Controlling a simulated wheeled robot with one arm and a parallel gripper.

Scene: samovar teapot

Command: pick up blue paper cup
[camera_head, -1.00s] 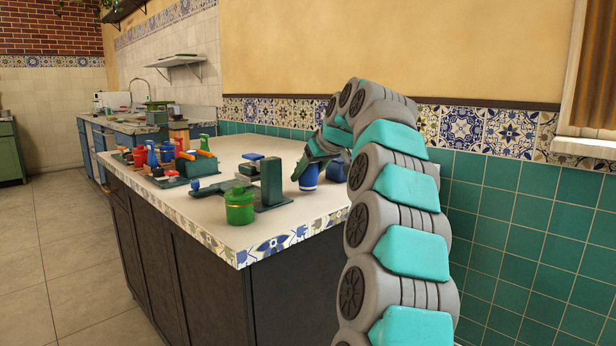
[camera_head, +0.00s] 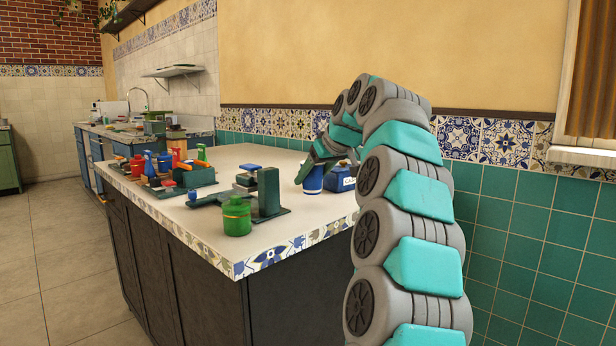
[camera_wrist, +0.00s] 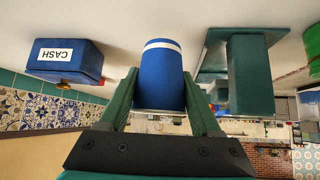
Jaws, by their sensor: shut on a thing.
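The blue paper cup (camera_wrist: 162,80) has a white band near one end and sits between the two fingers of my gripper (camera_wrist: 163,100) in the wrist view. The fingers touch its sides. In the head view the cup (camera_head: 313,180) shows below my gripper (camera_head: 318,163), at the right part of the counter. The gripper is shut on it. I cannot tell whether the cup's base touches the counter.
A blue box marked CASH (camera_wrist: 68,60) is close beside the cup; it also shows in the head view (camera_head: 338,183). A dark green stand (camera_head: 268,192) is on the other side. A green pot (camera_head: 237,217) stands near the counter's front edge (camera_head: 270,255). Several tools lie farther left.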

